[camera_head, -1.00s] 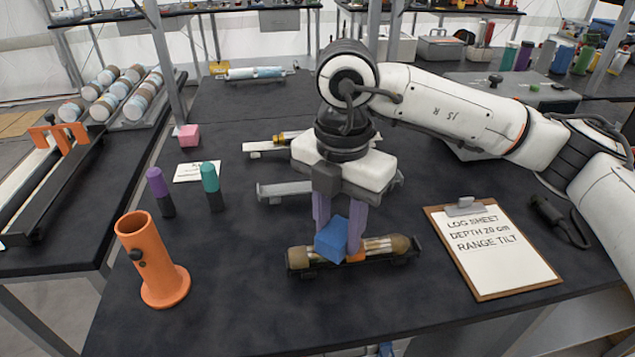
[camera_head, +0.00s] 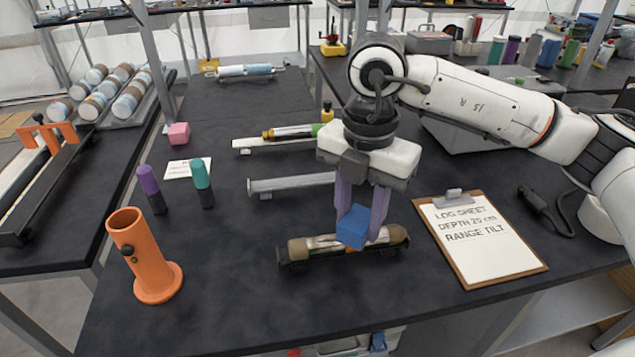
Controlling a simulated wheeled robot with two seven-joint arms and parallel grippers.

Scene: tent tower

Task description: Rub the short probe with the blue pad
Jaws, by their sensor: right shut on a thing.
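A short cylinder with brown ends and a pale middle, which I take for the short probe (camera_head: 322,242), lies in a low black cradle (camera_head: 290,264) near the front of the table. My right gripper (camera_head: 362,222) points down over it, shut on the blue pad (camera_head: 353,227). The pad is at the top of the probe, a little right of its middle, and hides part of it. It looks in contact, but I cannot tell for sure. My left gripper is not in view.
A clipboard (camera_head: 482,238) lies to the right, an orange tube stand (camera_head: 145,255) to the left. Purple (camera_head: 151,190) and teal (camera_head: 202,183) markers stand behind the stand. A grey rail (camera_head: 290,185) and a yellow-ended probe (camera_head: 292,132) lie behind the cradle.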

